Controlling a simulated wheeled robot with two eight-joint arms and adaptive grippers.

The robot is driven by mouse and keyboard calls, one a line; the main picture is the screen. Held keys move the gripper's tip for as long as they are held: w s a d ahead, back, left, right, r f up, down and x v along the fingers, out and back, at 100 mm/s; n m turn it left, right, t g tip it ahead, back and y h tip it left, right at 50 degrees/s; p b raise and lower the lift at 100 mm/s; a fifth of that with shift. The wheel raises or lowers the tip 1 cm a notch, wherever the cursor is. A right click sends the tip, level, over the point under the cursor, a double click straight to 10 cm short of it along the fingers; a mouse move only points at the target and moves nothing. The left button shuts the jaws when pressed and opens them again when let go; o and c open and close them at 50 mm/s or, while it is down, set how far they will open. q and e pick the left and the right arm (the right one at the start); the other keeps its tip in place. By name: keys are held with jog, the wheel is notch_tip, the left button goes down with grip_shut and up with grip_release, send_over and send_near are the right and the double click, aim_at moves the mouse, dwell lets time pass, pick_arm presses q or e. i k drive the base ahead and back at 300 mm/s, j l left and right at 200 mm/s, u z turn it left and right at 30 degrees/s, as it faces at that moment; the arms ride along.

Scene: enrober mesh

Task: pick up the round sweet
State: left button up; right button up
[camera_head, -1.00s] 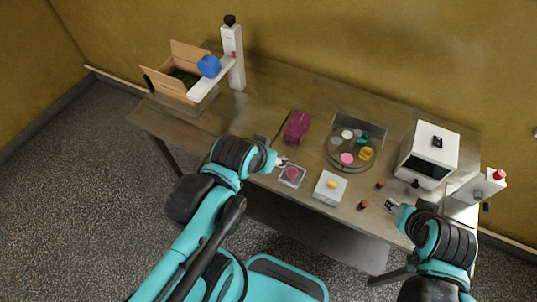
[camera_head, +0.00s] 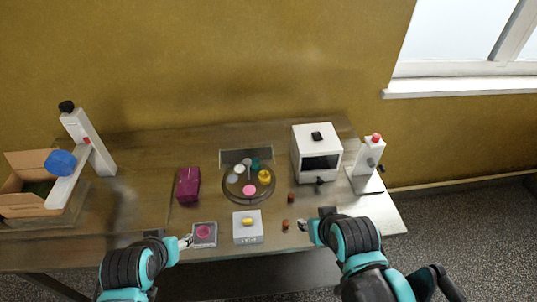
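Two small brown sweets lie on the table right of centre. One brown sweet (camera_head: 286,224) is near the front edge, and the other brown sweet (camera_head: 291,197) is farther back, in front of the white oven-like box. They are too small to tell which is round. My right gripper (camera_head: 303,226) is just right of the front sweet, seemingly apart from it. My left gripper (camera_head: 187,241) is at the front edge, beside the left side of a small square tray (camera_head: 213,242) with a pink round patch. The fingers of both grippers are too small to read.
A grey box with a yellow top piece (camera_head: 248,232) stands left of the front sweet. Behind is a round dish (camera_head: 234,196) with coloured discs. A white box (camera_head: 317,144), a white stand (camera_head: 368,160), a purple box (camera_head: 188,186) and an open carton (camera_head: 25,203) stand around.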

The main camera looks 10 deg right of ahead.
aim_at(286, 224)
jog(key=i+z, duration=0.2)
jog(key=z, duration=0.45)
jog(key=k+j, duration=0.05)
